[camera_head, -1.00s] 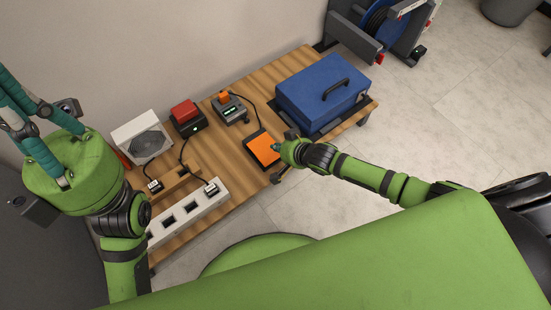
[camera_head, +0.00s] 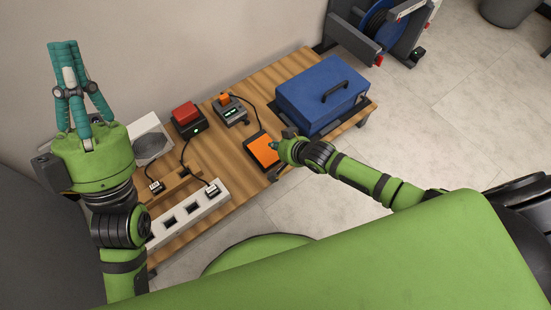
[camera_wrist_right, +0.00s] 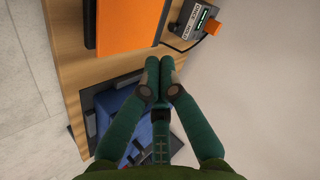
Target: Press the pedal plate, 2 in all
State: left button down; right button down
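The pedal plate (camera_head: 263,150) is an orange slab in a dark frame, lying near the front edge of the wooden table. It also shows at the top of the right wrist view (camera_wrist_right: 128,22). My right gripper (camera_head: 275,146) is at the plate's right edge in the head view. In the right wrist view its teal fingers (camera_wrist_right: 160,68) are together with nothing between them, and they appear beside the plate. Touch cannot be told. My left gripper (camera_head: 63,46) points up at the far left, well away from the plate, its fingers drawn together and empty.
A blue case (camera_head: 322,93) stands right of the plate on the wooden table (camera_head: 232,163). Behind the plate is a grey device (camera_head: 232,114) with an orange top and a cable. A red-topped box (camera_head: 187,118), a white fan unit (camera_head: 152,140) and a white socket strip (camera_head: 190,218) stand left.

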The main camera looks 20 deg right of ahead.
pick_arm(q)
jog(key=w+f+n+g+y+p, duration=0.1)
jog(key=w+f+g+y, duration=0.1)
jog(key=w+f+g, duration=0.3)
jog(key=w+f+g+y+p, duration=0.1)
jog(key=w+f+g+y, duration=0.15)
jog(key=f, duration=0.55)
jog(key=s+a+f+g+y+p, duration=0.1)
jog(key=s+f+g, duration=0.2)
jog(key=f+g, duration=0.2)
jog(key=s+a+f+g+y+p, duration=0.1)
jog(key=s+f+g, duration=0.3)
jog(key=f, duration=0.7)
jog(key=shift+s+a+g+y, duration=0.15)
jog(key=shift+a+g+y, duration=0.2)
jog(key=shift+a+g, duration=0.2)
pick_arm(e)
jog(key=shift+s+d+r, duration=0.15)
jog(key=shift+s+r, duration=0.05)
jog(key=shift+r, duration=0.4)
jog(key=shift+s+d+r, duration=0.1)
jog(key=shift+s+r, duration=0.05)
jog(key=shift+r, duration=0.45)
pick_arm(q)
jog(key=shift+r, duration=0.1)
